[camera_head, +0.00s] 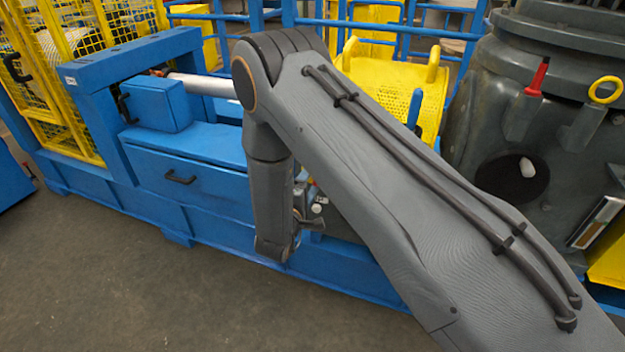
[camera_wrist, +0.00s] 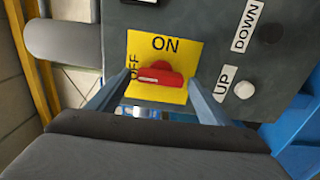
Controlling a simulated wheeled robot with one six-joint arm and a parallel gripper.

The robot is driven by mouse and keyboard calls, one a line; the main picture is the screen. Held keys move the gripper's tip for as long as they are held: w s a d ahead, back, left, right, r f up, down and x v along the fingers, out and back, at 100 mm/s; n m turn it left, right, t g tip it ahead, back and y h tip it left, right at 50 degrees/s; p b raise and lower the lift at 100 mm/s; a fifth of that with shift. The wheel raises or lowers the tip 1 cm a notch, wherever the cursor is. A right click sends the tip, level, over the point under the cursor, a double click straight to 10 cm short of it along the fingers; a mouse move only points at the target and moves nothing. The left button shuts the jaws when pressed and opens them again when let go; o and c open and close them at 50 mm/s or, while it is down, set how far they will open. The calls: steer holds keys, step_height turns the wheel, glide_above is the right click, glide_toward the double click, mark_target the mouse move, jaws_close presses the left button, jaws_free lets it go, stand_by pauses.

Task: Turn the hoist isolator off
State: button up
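The hoist isolator is a red handle (camera_wrist: 160,77) on a yellow plate (camera_wrist: 166,49) in the wrist view. The plate reads ON at the top and OFF, turned sideways, at the left. The handle lies roughly level across the picture, its left end by the OFF mark. My gripper (camera_wrist: 159,82) is open, one finger on each side of the handle. Whether either finger touches it is unclear. In the head view my arm hides the isolator.
Beside the plate are a white button (camera_wrist: 244,91) by the UP label (camera_wrist: 222,80) and a dark button (camera_wrist: 271,32) by the DOWN label (camera_wrist: 245,26). In the head view, a blue frame (camera_head: 110,80) with a drawer stands behind my arm; floor (camera_head: 90,270) is clear in front.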

steer(key=shift+d, duration=0.15)
steer(key=b+v, duration=0.1)
steer(key=v, duration=0.6)
steer(key=shift+s+a, duration=0.2)
steer(key=shift+s, duration=0.1)
